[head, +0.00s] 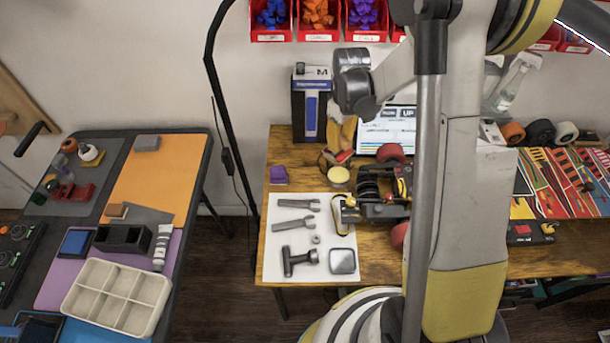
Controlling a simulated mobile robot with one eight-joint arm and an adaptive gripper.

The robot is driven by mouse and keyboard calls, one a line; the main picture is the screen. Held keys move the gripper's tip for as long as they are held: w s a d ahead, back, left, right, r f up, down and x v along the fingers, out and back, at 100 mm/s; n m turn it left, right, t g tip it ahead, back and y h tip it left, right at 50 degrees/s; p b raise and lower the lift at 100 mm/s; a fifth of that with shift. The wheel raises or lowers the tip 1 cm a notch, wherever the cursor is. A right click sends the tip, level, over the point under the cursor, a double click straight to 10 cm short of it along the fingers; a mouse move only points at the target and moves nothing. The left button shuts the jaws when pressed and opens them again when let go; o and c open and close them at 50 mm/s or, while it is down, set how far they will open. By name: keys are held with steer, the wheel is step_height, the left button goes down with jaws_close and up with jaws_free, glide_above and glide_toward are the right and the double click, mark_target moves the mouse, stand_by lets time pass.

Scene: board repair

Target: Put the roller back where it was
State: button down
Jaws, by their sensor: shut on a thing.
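My gripper (362,203) is a dark shape low over the right edge of the white tool sheet (270,255), left of my arm's large pale link. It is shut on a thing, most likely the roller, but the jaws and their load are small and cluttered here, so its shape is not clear. A red wheel (390,152) shows just beyond the dark parts, and another red wheel (399,237) shows on the near side, partly hidden by my arm. Whether either wheel touches the gripper cannot be told.
The sheet on the wooden table holds wrenches (297,204), a T-shaped tool (298,260) and a square grey piece (343,261). Several wheels (540,132) stand at the back right. A left table holds a compartment tray (117,297). A floor gap separates the tables.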

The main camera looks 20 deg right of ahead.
steer(key=a+f+b, duration=0.1)
steer(key=a+f, duration=0.2)
steer(key=a+f+b, duration=0.2)
steer(key=a+f, duration=0.2)
steer(key=w+a+f+b, duration=0.1)
steer(key=a+f, duration=0.2)
steer(key=shift+a+f+b, duration=0.15)
steer(key=shift+f+b, duration=0.05)
steer(key=shift+b, duration=0.1)
steer(key=shift+r, duration=0.15)
steer(key=shift+s+f+b, duration=0.1)
steer(key=shift+f+b, duration=0.45)
steer(key=shift+f, duration=0.1)
steer(key=c, duration=1.2)
jaws_free()
steer(key=shift+r, duration=0.1)
